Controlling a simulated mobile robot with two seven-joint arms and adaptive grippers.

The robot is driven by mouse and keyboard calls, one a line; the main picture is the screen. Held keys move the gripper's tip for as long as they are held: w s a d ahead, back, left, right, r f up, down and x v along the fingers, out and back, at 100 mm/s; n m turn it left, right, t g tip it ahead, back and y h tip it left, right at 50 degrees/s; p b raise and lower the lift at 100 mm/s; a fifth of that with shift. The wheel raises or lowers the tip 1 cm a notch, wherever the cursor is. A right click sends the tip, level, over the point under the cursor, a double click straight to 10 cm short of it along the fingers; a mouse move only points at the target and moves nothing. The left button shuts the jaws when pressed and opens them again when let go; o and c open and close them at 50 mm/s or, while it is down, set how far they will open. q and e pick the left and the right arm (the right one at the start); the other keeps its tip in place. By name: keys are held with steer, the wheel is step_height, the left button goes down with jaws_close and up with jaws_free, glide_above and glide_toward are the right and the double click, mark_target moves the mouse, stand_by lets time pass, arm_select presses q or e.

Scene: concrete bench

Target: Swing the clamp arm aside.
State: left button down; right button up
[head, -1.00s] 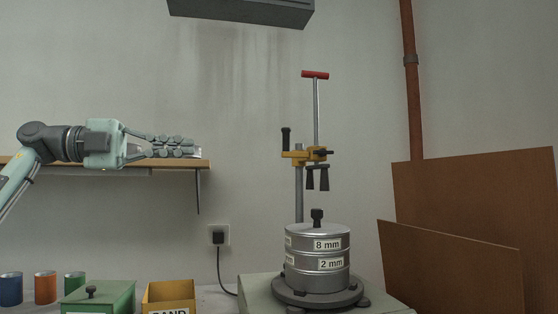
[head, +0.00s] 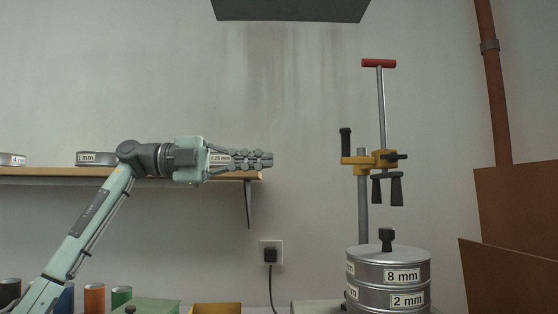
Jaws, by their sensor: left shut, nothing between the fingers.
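The clamp arm (head: 372,160) is a yellow bracket on an upright grey post (head: 363,205). A black knob handle (head: 345,142) stands at its left end, and a rod with a red T-handle (head: 379,64) rises from it. Two dark grips (head: 396,190) hang below. It sits above a stack of metal sieves (head: 388,272) labelled 8 mm and 2 mm, with a black knob on the lid. My left gripper (head: 268,160) is shut and empty, pointing right, left of the clamp and apart from it. My right gripper is out of view.
A wooden shelf (head: 60,172) with labelled sieves (head: 95,159) runs behind my left arm; a 0.25 mm label (head: 220,158) shows behind the gripper. A dark box (head: 290,8) hangs above. Brown boards (head: 515,270) and a pipe (head: 492,90) stand right.

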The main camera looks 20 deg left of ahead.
mark_target(342, 160)
arm_select(q)
steer(key=p+x, duration=0.1)
steer(key=x, duration=1)
steer(key=shift+d+r, duration=0.1)
steer(key=shift+d, duration=0.1)
steer(key=shift+w+d, duration=0.15)
steer(key=shift+d, duration=0.1)
steer(key=shift+w+d, duration=0.1)
steer(key=shift+d, duration=0.1)
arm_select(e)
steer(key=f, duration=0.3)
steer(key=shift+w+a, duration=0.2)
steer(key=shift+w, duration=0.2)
arm_select(q)
steer(key=shift+d, duration=0.1)
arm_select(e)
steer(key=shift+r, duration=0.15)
